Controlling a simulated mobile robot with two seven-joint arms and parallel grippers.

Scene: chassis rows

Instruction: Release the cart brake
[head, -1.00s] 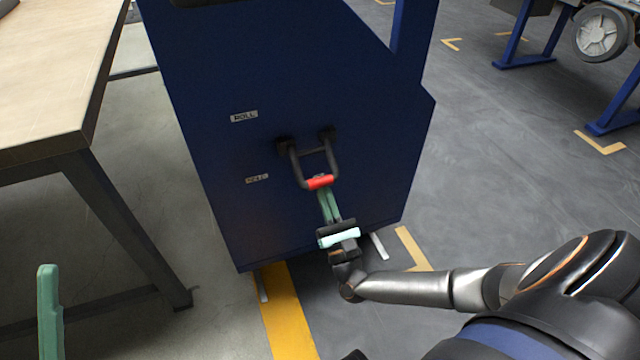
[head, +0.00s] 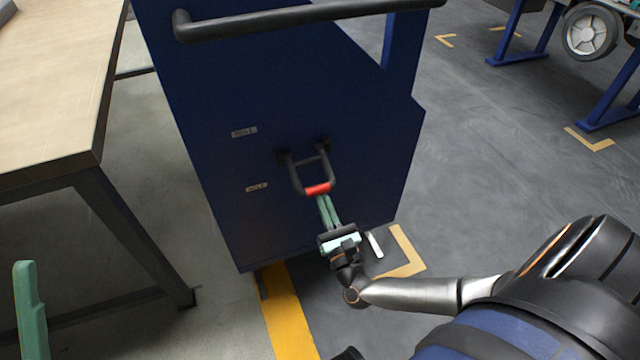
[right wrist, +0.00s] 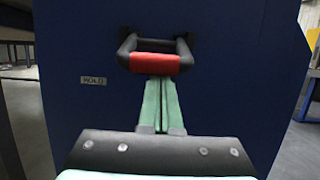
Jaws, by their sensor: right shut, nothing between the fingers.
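The blue cart (head: 350,225) carries a black U-shaped brake bar (head: 328,168) with a red grip (head: 318,189). The bar hangs from two black mounts, its red grip low, about level with the lower label (head: 257,187). That label reads HOLD in the right wrist view (right wrist: 93,80). The upper label (head: 244,131) appears to read ROLL. My right gripper (head: 323,199) is shut and empty, its green fingertips just below the red grip; I cannot tell whether they touch it. In the right wrist view the fingers point up at the red grip (right wrist: 155,63). One green left gripper finger (head: 29,310) shows at lower left.
A black push handle (head: 300,20) crosses the cart's top. A wooden-topped table (head: 50,110) with dark legs stands left of the cart. Yellow tape (head: 287,315) marks the floor. Open floor (head: 500,170) lies right of the cart, with another blue-legged cart beyond.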

